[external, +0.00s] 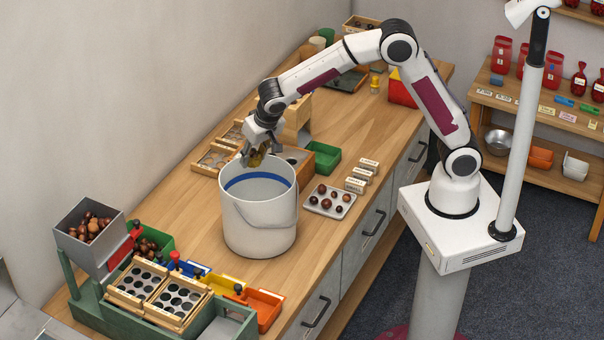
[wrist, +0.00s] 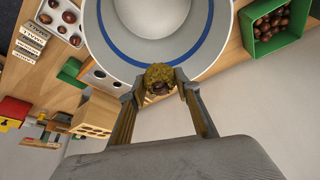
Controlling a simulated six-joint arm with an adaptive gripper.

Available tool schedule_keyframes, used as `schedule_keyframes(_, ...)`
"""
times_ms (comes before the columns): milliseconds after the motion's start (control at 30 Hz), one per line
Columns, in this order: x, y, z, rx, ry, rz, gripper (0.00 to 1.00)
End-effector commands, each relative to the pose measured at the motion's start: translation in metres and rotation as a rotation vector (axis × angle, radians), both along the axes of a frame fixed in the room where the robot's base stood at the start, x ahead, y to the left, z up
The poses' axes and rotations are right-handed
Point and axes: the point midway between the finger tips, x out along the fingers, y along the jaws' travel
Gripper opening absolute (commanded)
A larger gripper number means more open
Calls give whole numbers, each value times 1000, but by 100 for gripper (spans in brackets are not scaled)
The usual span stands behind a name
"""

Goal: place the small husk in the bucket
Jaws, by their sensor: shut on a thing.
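The small husk (wrist: 160,78) is spiky and yellow-brown with a dark opening, and sits between the fingertips in the wrist view. My gripper (wrist: 159,90) is shut on it. In the external view my gripper (external: 256,156) holds the husk at the far rim of the bucket, above it. The bucket (external: 259,222) is large, white and upright on the bench, with a blue band inside and a wire handle. In the wrist view the bucket (wrist: 112,62) lies just beyond the husk. The bucket's floor looks empty in the part that shows.
A tray of chestnuts (external: 347,208) and labelled blocks (external: 369,164) stand right of the bucket. A green bin (external: 325,158) and wooden trays (external: 212,160) are behind it. A sorting stand (external: 122,312) with a grey hopper (external: 74,246) is at front left.

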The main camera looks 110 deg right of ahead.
Motion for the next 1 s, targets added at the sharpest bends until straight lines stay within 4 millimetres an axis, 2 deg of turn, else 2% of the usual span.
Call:
schedule_keyframes(100, 1, -17, -1, 0, 0, -76, 11)
schedule_keyframes(467, 1, -46, -1, 1, 0, -208, 11)
schedule_keyframes(767, 0, -45, -39, 1, 4, -207, 11)
schedule_keyframes(1000, 0, -45, -78, 3, 3, -207, 11)
